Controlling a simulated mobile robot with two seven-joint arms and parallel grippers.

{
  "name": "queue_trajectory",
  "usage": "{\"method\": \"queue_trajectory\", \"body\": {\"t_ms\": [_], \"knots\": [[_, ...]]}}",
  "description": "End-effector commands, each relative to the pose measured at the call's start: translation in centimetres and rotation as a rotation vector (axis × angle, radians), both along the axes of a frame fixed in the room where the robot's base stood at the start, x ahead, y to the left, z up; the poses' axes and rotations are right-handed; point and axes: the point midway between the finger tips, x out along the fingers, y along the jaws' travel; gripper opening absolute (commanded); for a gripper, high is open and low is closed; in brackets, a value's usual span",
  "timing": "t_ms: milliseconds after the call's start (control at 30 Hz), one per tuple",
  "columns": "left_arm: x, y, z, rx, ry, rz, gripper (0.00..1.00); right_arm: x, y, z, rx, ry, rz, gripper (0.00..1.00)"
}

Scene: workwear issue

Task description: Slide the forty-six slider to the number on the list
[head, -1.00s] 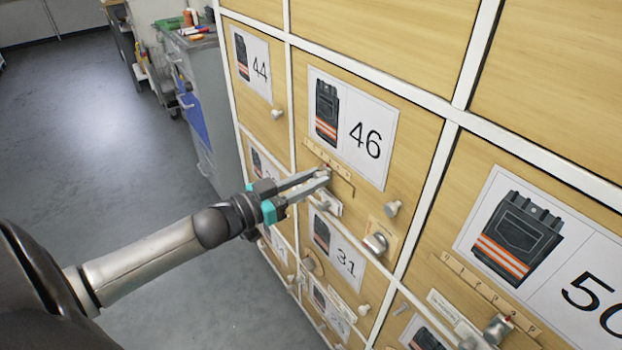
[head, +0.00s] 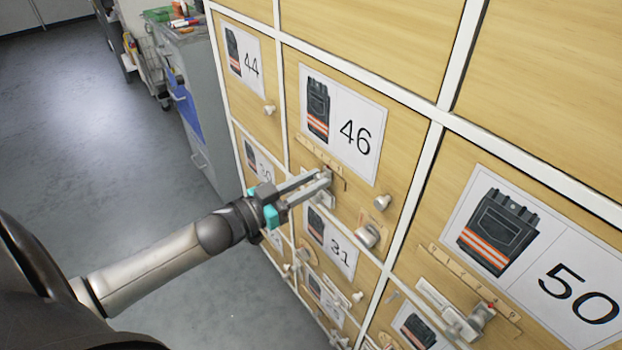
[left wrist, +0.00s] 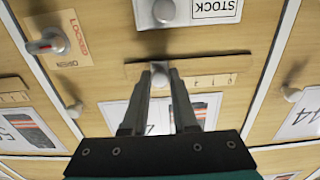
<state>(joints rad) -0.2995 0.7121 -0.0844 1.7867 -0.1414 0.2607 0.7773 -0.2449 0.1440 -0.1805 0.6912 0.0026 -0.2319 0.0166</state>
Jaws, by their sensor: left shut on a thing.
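The forty-six door (head: 403,150) carries a card (head: 341,125) with dark trousers and the number 46. Below the card is a wooden scale strip (head: 308,151) with tick marks; its numbers are too small to read. My left gripper (head: 325,178) is shut on the slider at this strip, and its fingers hide most of the slider. In the left wrist view the slider knob (left wrist: 160,76) shows between the fingertips, in front of the scale strip (left wrist: 215,79). The list is not seen in these frames. My right gripper is not in view.
Right of the strip are a round door knob (head: 382,202) and a turn latch (head: 367,236) on a wooden plate. Neighbouring doors 44 (head: 243,57), 31 (head: 331,237) and 50 (head: 540,250) have similar fittings. A grey cabinet (head: 196,80) stands left; open floor lies beyond.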

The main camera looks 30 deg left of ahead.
Motion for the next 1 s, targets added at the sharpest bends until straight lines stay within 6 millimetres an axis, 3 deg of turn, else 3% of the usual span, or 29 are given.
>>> {"method": "queue_trajectory", "body": {"t_ms": [100,133,400,733,1000], "knots": [[0.0,0.0,0.0,0.0,-0.001,-0.001,0.0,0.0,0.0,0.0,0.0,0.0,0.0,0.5],[0.0,0.0,0.0,0.0,-0.001,-0.001,0.3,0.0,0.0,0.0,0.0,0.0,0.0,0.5],[0.0,0.0,0.0,0.0,0.0,0.0,0.58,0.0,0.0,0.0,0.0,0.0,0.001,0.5],[-0.4,0.2,0.0,-0.001,0.001,0.0,0.58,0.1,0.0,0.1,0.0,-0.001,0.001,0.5],[-3.3,1.3,0.0,0.001,0.004,0.001,0.58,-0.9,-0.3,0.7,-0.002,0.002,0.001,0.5]]}}
